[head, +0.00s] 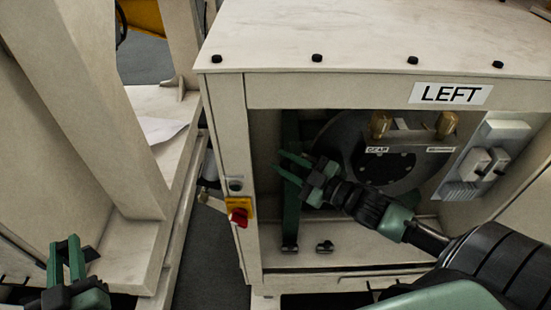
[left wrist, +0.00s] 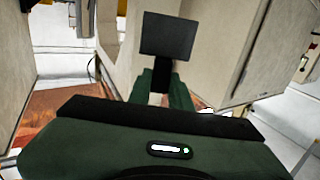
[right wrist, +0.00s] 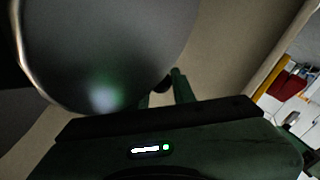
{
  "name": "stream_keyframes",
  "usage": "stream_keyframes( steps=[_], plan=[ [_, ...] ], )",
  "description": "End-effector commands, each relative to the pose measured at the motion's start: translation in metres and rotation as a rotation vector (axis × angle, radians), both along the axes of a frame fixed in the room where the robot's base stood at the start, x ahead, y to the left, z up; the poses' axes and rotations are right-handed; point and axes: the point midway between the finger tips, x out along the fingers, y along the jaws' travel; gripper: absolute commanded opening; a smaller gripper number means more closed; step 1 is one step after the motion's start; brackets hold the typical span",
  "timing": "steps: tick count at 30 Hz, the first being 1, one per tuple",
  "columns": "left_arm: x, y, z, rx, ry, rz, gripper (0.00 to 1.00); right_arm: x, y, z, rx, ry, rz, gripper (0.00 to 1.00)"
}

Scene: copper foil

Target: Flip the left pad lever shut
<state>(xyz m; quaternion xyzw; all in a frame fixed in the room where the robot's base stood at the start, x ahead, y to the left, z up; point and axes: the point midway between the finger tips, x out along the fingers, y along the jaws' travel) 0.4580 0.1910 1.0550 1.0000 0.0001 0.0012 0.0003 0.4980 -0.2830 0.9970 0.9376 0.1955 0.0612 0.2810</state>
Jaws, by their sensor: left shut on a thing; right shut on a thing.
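The machine cabinet (head: 230,130) with the LEFT sign (head: 450,94) has an open front bay. My right gripper (head: 285,165) reaches into it from the right, fingers pointing left, overlapping a dark green upright bar (head: 291,212). In the right wrist view its fingers (right wrist: 163,92) are close around a small dark part (right wrist: 160,85), perhaps the pad lever; its position is unclear. My left gripper (head: 65,262) is outside, at the lower left, fingers up. In the left wrist view a black square panel (left wrist: 167,35) on a dark stem shows between its fingers (left wrist: 162,90).
A large grey disc (head: 345,140), also in the right wrist view (right wrist: 105,45), fills the bay behind my right gripper. A red switch (head: 239,214) is on the left post. Pale frames (head: 90,100) stand close to my left gripper.

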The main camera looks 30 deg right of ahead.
Motion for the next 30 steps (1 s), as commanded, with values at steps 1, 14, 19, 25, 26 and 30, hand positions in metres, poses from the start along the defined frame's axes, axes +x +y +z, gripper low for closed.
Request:
stream_keyframes(
  steps=[1,14,19,25,26,30],
  plan=[
    [0.0000,-0.0001,0.0001,0.000,-0.002,0.000,0.00,-0.0040,-0.0015,-0.0104,0.000,0.025,0.013,0.00],
    [0.0000,0.0000,0.0003,0.000,-0.002,0.000,0.00,-0.0083,-0.0042,-0.0108,0.002,0.023,0.058,0.00],
    [0.0000,-0.0001,0.0002,0.000,-0.002,0.000,0.00,-0.0084,-0.0042,-0.0110,0.000,0.023,0.058,0.00],
    [0.0000,0.0000,0.0002,0.000,-0.002,0.000,0.00,-0.0079,-0.0046,-0.0100,-0.001,0.021,0.057,0.44],
    [0.0000,0.0000,0.0003,0.000,-0.002,0.000,0.00,-0.0077,-0.0046,-0.0096,0.000,0.020,0.057,0.44],
    [0.0000,-0.0001,0.0005,0.000,-0.002,0.000,0.00,-0.0071,-0.0046,-0.0077,-0.001,0.017,0.058,0.44]
  ],
)
